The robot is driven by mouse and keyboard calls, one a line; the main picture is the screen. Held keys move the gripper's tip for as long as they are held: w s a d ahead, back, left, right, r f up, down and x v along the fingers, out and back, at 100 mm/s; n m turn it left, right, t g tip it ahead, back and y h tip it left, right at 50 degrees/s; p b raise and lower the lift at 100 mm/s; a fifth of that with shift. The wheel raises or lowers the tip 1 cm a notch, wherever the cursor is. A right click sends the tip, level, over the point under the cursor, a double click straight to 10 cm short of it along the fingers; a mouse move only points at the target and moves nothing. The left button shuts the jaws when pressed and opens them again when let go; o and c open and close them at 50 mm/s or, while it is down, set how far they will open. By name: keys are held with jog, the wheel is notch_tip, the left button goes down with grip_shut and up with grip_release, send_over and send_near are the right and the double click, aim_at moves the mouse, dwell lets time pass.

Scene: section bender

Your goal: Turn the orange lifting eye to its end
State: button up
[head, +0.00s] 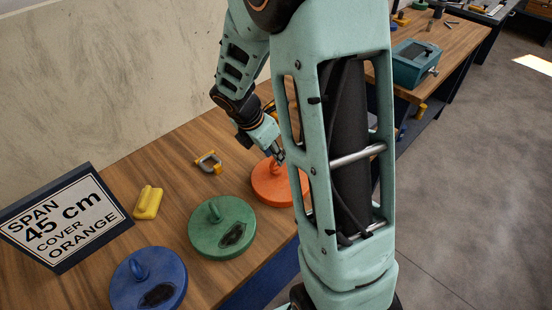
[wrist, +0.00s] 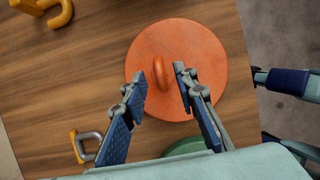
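The orange cover (head: 270,190) lies on the wooden table, partly hidden behind my arm in the head view. It also shows in the wrist view (wrist: 205,50). Its orange lifting eye (wrist: 164,71) stands up from the cover as a thick loop, seen nearly edge-on in the wrist view. My gripper (wrist: 159,72) is open, with one finger on either side of the eye; a narrow gap shows at each side. In the head view my gripper (head: 279,156) is down at the orange cover, and the eye is mostly hidden near the fingertips.
A green cover (head: 207,246) and a blue cover (head: 128,293) with their own eyes lie nearer. A yellow block (head: 148,202), a grey-and-yellow shackle (head: 208,162) and a sign (head: 65,215) reading "SPAN 45 cm COVER ORANGE" are also on the table. A wall rises behind.

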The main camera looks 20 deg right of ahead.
aim_at(276, 164)
jog(key=shift+x, duration=1.6)
grip_shut()
